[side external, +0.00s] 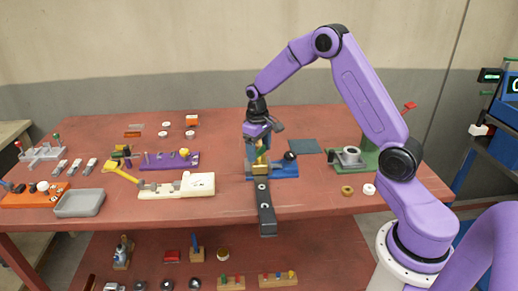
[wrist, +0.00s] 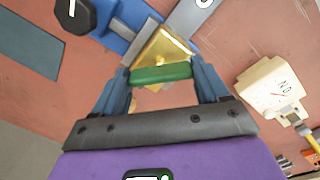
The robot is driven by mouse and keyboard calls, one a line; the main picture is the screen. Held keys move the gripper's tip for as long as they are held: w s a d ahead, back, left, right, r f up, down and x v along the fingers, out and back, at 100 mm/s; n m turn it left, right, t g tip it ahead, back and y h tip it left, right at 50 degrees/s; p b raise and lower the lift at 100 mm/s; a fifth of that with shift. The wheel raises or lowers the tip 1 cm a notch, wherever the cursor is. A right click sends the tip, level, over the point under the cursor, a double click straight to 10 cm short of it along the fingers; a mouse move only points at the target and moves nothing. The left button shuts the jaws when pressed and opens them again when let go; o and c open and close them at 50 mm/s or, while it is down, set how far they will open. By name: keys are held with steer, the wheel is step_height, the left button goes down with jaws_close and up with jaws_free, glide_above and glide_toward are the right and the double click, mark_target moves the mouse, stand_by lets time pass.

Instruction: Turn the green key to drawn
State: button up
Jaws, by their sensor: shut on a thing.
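The green key (wrist: 160,73) is a short green bar set in front of a brass block. In the wrist view my gripper (wrist: 162,78) has its two blue fingers on either end of it, shut on it. The brass block (wrist: 163,46) sits on a blue base (wrist: 118,22). In the side view my gripper (side external: 262,150) points down over the brass block (side external: 261,167), and a bit of the green key (side external: 258,153) shows between its fingers. The blue base (side external: 285,171) carries a black knob (side external: 290,156). I cannot read the key's position marks.
A dark grey bar (side external: 265,210) runs from the block past the table's front edge. A white and yellow lever fixture (side external: 200,184) stands to the left. A green fixture with a grey ring (side external: 350,157) stands to the right. A dark flat pad (side external: 305,146) lies behind.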

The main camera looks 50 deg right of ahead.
steer(key=n, duration=0.4)
steer(key=shift+n, duration=2.1)
steer(key=shift+h, duration=0.3)
steer(key=o, duration=1.1)
steer(key=shift+c, duration=0.2)
step_height(320, 180, up, 17)
steer(key=a, duration=0.1)
steer(key=shift+s+a+r, duration=0.2)
steer(key=shift+a, duration=0.15)
